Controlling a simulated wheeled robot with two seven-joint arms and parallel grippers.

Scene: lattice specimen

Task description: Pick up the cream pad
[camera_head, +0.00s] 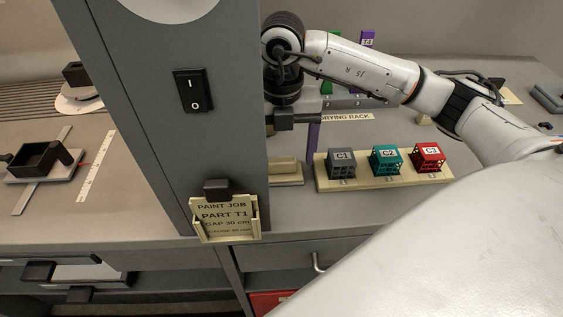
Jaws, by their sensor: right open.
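A cream block (284,166), which looks like the cream pad, sits low on the bench just right of the grey column. The column's edge cuts off its left side in the head view. My right gripper (292,119) hangs from the arm that comes in from the right. It is above the cream block and apart from it, open, with no object visible in it. My left gripper is not in view.
The grey column (215,100) with a switch (193,91) and a card holder (226,222) stands close on the left. A pale tray (385,178) holds grey, teal and red lattice cubes on the right. A drying rack sign (346,117) shows behind.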

